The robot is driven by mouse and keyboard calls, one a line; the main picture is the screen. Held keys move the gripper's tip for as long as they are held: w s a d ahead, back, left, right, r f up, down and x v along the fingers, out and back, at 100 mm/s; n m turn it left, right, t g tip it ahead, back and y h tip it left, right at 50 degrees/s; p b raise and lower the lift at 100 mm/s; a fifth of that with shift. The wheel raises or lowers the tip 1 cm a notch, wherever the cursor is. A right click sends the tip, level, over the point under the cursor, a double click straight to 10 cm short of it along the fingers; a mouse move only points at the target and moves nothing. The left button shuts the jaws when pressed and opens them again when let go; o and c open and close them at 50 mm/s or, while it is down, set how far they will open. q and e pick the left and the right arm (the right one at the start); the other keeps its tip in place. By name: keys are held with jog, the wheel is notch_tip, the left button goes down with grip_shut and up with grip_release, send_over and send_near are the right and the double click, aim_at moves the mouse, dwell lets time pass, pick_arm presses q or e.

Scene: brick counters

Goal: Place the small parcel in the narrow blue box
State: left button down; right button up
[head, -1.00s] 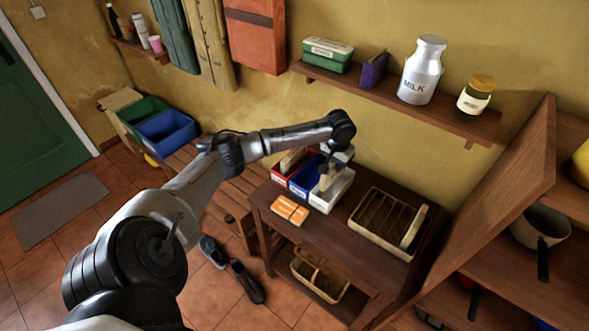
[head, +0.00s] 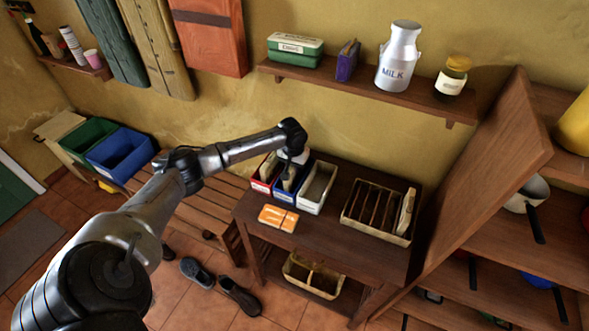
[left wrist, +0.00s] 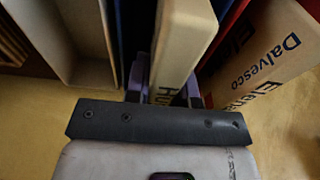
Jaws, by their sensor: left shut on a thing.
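The narrow blue box (head: 304,172) stands on the dark table between a red box (head: 261,185) and a white box (head: 317,188). My left gripper (head: 292,168) points down at the blue box. In the left wrist view my left gripper (left wrist: 166,80) is shut on the small parcel (left wrist: 184,40), a slim pale upright piece with dark lettering. Blue walls show on both sides of the parcel, so it is at the blue box's opening. How deep it reaches is hidden. My right gripper is not in view.
A cardboard parcel (left wrist: 270,50) stands in the red box. An orange-and-white pack (head: 278,217) lies in front of the boxes. A slotted rack (head: 377,212) is to the right. A shelf (head: 370,90) with a milk can (head: 399,58) hangs above.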

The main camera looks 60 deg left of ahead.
pick_arm(q)
jog(key=shift+d+f, duration=0.15)
jog(key=shift+f, duration=0.4)
jog(key=c, duration=1)
grip_release()
